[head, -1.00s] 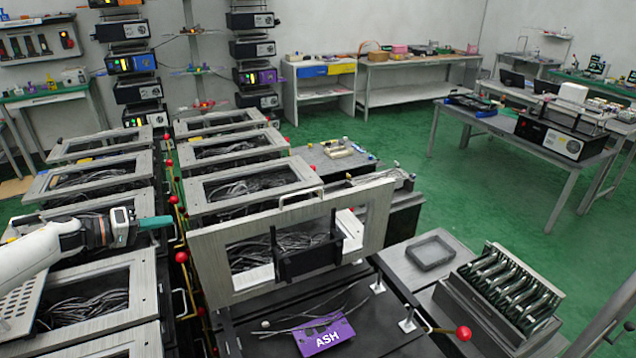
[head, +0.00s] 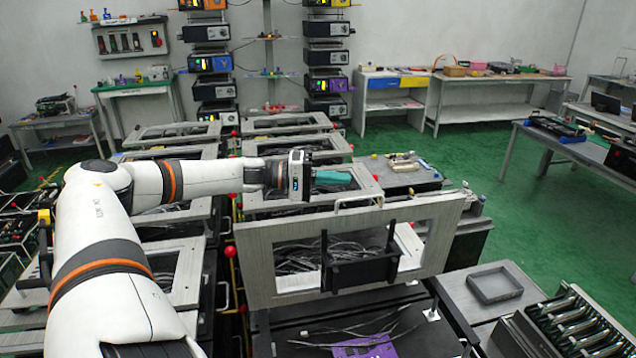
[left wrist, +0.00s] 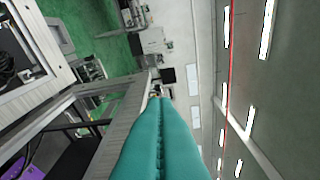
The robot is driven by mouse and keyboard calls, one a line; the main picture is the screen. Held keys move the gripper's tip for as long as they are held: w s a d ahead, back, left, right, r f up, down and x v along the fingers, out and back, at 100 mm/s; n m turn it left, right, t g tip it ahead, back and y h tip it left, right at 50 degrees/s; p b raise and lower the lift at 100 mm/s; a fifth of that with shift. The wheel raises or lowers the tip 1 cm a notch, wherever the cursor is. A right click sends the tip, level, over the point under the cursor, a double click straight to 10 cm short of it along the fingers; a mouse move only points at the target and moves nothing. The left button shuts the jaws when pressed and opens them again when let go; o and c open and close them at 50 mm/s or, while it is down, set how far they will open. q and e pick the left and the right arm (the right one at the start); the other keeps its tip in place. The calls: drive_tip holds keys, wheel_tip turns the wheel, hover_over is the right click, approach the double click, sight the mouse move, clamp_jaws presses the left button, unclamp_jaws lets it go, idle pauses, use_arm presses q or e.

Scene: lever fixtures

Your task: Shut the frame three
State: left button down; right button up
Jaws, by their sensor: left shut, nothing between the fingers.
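A grey metal frame (head: 445,235) stands raised, nearly upright, over a dark base in the head view. It has a large opening, a black bracket (head: 362,270) and a handle (head: 358,201) on its top edge. No number shows on it. My left gripper (head: 332,178) has teal fingers, shut and empty. It appears just above the frame's top edge, near the handle; I cannot tell whether they touch. In the left wrist view the fingers (left wrist: 160,145) point past a grey frame edge (left wrist: 118,125) on their left. My right gripper is not in view.
Other grey frames (head: 190,270) lie flat in rows to the left and behind. A grey tray (head: 495,284) and a lever rack (head: 570,325) stand to the right.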

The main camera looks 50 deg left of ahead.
use_arm(q)
drive_tip(key=d, duration=0.1)
drive_tip(key=d+p, duration=0.1)
drive_tip(key=d, duration=0.1)
drive_tip(key=s+d+p, duration=0.1)
drive_tip(key=shift+d+f, duration=0.15)
drive_tip(key=shift+f, duration=0.25)
drive_tip(key=shift+s, duration=0.15)
